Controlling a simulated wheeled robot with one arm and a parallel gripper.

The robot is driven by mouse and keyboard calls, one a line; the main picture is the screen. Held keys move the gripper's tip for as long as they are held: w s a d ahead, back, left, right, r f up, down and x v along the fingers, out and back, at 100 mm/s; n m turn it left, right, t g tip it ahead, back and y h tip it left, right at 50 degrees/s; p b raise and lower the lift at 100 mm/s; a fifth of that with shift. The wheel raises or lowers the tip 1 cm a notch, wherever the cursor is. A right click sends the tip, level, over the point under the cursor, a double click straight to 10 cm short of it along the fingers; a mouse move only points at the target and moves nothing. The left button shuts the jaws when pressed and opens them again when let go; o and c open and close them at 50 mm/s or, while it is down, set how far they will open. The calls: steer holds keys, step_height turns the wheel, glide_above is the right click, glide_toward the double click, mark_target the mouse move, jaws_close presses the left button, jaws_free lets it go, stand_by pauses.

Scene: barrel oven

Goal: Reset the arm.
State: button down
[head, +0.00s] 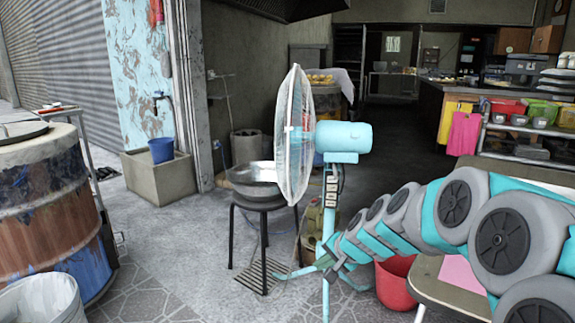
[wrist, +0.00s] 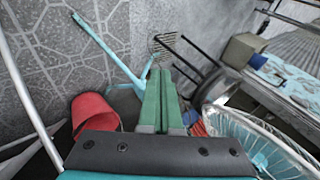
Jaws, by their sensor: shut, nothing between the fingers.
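My arm reaches in from the right of the head view, with its grey and teal joints low in the picture. My gripper (head: 322,266) is at its left end, in front of the lower part of the teal fan's stand. In the wrist view, the two green fingers of my gripper (wrist: 159,72) lie together, shut, with nothing between them. The teal pedestal fan (head: 340,137) stands close to the gripper; whether they touch, I cannot tell. Its wire cage also shows in the wrist view (wrist: 262,140), right of the fingers.
A red bucket (head: 397,285) stands on the floor below my arm. A metal bowl (head: 254,179) rests on a black stool (head: 262,206) left of the fan. A barrel oven (head: 38,205) stands at far left. The paved floor (head: 165,250) between oven and stool is clear.

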steer(key=s+a+n+g+h, duration=0.1)
steer(key=s+n+g, duration=0.35)
steer(key=s, duration=1.35)
steer(key=s+d+f+n+g+h, duration=0.1)
steer(key=s+d+g, duration=0.1)
steer(key=s, duration=0.9)
steer(key=s+d+f+n+g+h, duration=0.1)
steer(key=s+d, duration=0.4)
steer(key=s, duration=0.7)
steer(key=shift+s+d+n+g+h, duration=0.15)
steer(key=shift+d+n+g+h, duration=0.05)
steer(key=shift+n+g+h, duration=0.45)
